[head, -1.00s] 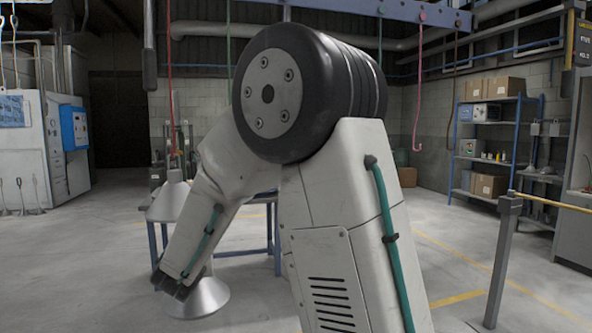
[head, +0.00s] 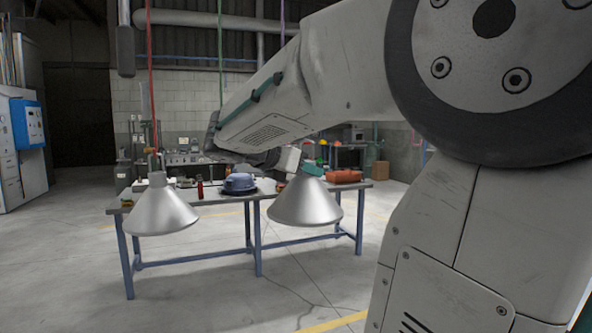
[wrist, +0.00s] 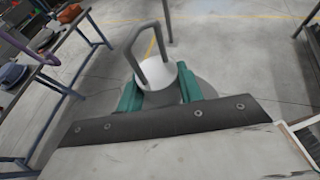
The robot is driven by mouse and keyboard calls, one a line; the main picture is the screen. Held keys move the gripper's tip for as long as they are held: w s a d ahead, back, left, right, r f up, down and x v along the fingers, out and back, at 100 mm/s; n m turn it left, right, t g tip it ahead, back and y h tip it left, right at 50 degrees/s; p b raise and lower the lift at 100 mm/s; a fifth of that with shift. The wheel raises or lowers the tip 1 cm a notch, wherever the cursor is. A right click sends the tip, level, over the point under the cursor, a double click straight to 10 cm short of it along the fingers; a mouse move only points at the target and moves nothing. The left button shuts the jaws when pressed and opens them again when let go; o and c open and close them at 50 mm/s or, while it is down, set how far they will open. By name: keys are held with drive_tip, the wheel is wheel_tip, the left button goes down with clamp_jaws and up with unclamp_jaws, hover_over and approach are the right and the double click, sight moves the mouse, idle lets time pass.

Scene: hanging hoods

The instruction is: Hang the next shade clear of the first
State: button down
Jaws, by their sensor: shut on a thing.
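The first shade (head: 160,210), a silver cone, hangs upright from a red cord (head: 151,90) at the left of the head view. The second shade (head: 305,203), a similar cone, is held upright by my gripper (head: 311,169), to the right of the first with a clear gap between them. In the wrist view, the teal fingers of my gripper (wrist: 160,88) are shut on the pale neck of the second shade (wrist: 156,75). Its grey loop handle (wrist: 134,45) stands up, with nothing seen through it. My arm hides part of the second shade's top in the head view.
A green cord (head: 220,55) and a purple cord (head: 282,15) hang between the shades; my arm hides their lower ends. A purple curved rod (wrist: 30,45) shows at the wrist view's left. A blue-legged table (head: 258,240) with tools stands behind the shades. The floor is open.

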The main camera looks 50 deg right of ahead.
drive_tip(key=shift+w+d+f, duration=0.1)
drive_tip(key=shift+w+d, duration=0.2)
drive_tip(key=shift+w, duration=0.35)
drive_tip(key=shift+w+d, duration=0.25)
drive_tip(key=shift+w, duration=0.4)
drive_tip(key=shift+w+d, duration=0.45)
drive_tip(key=shift+w, duration=0.25)
drive_tip(key=shift+w+d, duration=0.4)
drive_tip(key=shift+w, duration=0.3)
drive_tip(key=shift+w+d, duration=0.45)
drive_tip(key=shift+w, duration=0.25)
drive_tip(key=shift+w, duration=0.4)
drive_tip(key=shift+w+d, duration=0.1)
drive_tip(key=shift+w+d, duration=0.55)
drive_tip(key=shift+w, duration=0.35)
drive_tip(key=shift+w, duration=0.1)
drive_tip(key=shift+w+d, duration=0.4)
drive_tip(key=shift+w, duration=0.2)
drive_tip(key=shift+w+d, duration=0.35)
drive_tip(key=shift+w, duration=0.25)
drive_tip(key=shift+f, duration=1.35)
